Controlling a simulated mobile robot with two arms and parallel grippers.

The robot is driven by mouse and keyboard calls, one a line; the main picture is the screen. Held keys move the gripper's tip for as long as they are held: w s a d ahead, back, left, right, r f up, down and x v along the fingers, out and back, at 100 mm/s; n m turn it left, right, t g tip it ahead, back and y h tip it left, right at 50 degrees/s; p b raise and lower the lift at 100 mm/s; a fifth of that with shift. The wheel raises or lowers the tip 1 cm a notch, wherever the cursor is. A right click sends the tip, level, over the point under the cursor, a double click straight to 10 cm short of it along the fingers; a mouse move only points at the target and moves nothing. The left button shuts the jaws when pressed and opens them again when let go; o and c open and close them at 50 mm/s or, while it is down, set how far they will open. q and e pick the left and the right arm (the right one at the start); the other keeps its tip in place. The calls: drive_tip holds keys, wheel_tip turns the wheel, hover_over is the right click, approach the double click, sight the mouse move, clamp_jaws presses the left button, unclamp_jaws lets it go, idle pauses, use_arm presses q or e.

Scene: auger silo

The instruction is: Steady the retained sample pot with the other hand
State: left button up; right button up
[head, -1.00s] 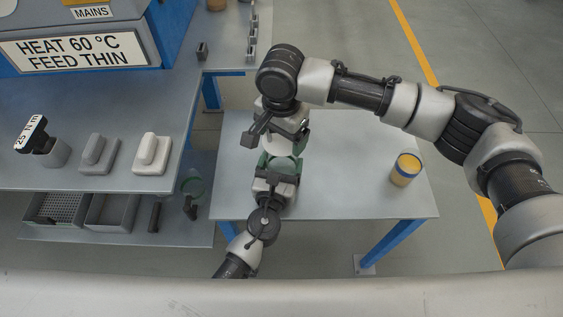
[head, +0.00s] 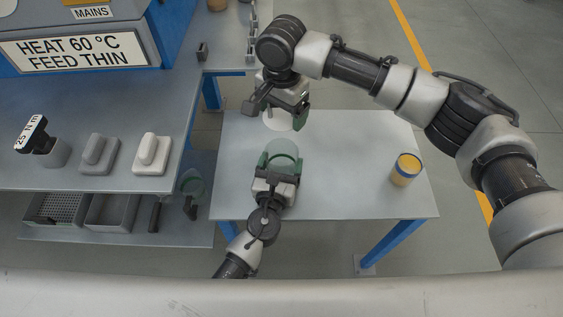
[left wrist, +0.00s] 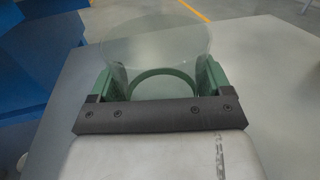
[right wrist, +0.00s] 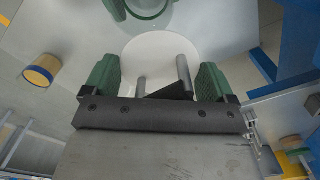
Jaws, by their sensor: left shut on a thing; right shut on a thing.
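A clear pot (head: 282,147) with a green ring stands upright at the left gripper on the bench. My left gripper (head: 278,167) is shut on this pot from the near side. In the left wrist view the clear pot (left wrist: 155,45) flares between the green fingers. My right gripper (head: 284,105) is shut on a white round lid (head: 279,122), held beyond the pot and apart from it. The right wrist view shows the lid (right wrist: 150,47) between the green fingers, with the pot (right wrist: 178,10) past it. The pot looks empty.
A yellow pot with a blue band (head: 405,170) stands on the bench (head: 340,190) at right. The bench between the clear and yellow pots is free.

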use_arm(q)
drive_tip(key=shift+a+f, duration=0.1)
drive_tip(key=shift+f, duration=0.2)
use_arm(e)
drive_tip(key=shift+w+r, duration=0.45)
drive_tip(key=shift+w, duration=0.45)
drive_tip(key=shift+w+r, duration=0.45)
drive_tip(key=shift+w, duration=0.4)
use_arm(q)
drive_tip(key=o, duration=0.8)
drive_tip(key=shift+o, duration=1.2)
use_arm(e)
drive_tip(key=shift+w+f, duration=0.1)
use_arm(q)
drive_tip(key=shift+r, duration=0.1)
drive_tip(key=v, duration=1.2)
